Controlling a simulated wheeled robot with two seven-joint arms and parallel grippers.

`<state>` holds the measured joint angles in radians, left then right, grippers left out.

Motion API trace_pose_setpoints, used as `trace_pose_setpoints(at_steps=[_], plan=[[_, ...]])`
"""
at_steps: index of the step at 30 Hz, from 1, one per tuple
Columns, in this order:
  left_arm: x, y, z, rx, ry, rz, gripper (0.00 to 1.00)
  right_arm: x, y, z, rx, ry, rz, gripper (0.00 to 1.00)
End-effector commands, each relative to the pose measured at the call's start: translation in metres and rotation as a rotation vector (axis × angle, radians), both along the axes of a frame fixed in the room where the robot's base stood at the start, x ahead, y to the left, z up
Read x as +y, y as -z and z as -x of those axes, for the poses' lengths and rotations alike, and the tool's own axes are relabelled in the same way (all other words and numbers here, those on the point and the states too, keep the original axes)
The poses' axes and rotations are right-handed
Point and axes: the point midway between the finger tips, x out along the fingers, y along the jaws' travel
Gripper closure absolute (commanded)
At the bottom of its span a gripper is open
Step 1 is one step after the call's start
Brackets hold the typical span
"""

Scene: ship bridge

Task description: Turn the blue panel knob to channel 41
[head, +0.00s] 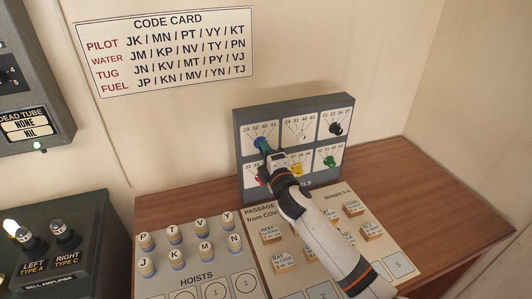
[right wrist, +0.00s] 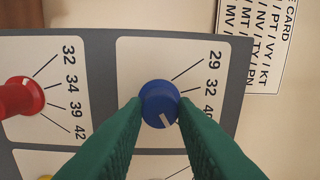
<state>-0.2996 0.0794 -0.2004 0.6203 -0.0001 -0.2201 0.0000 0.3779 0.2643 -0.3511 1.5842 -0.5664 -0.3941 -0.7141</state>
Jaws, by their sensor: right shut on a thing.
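The blue knob (head: 261,143) is at the top left of the grey panel (head: 238,150) in the head view. Its scale there reads 29, 32, 40, 41. My right gripper (head: 265,150) is at the knob. In the right wrist view the green fingers stand on either side of the blue knob (right wrist: 160,98), shut on it. The knob's white mark points down and slightly right in that view. 29, 32 and part of 40 show; 41 is hidden behind a finger, so I cannot tell whether the mark meets it. My left gripper is out of view.
Close around are a red knob (right wrist: 22,96), a yellow knob (head: 297,169), a green knob (head: 330,161), a black knob (head: 335,128) and a white knob (head: 301,137). Pegs and small labelled blocks stand on boards in front. A code card (head: 165,50) hangs behind.

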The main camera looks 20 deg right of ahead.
Motion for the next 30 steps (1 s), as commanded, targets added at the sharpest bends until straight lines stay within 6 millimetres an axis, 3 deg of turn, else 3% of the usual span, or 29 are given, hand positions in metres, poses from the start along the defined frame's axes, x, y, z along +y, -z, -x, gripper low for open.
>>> trace_pose_setpoints(at_steps=[1, 5, 17, 30], plan=[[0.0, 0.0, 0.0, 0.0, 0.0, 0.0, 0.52, 0.0, 0.0, 0.0, 0.0, 0.0, -0.002, 0.72], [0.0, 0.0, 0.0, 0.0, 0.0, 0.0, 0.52, 0.0, 0.0, 0.0, 0.0, 0.0, -0.001, 0.53], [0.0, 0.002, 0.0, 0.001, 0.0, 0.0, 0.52, -0.001, 0.002, 0.009, 0.001, 0.0, 0.001, 0.53], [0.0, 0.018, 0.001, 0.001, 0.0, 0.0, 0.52, -0.003, 0.006, 0.09, 0.001, -0.002, 0.001, 0.53]])
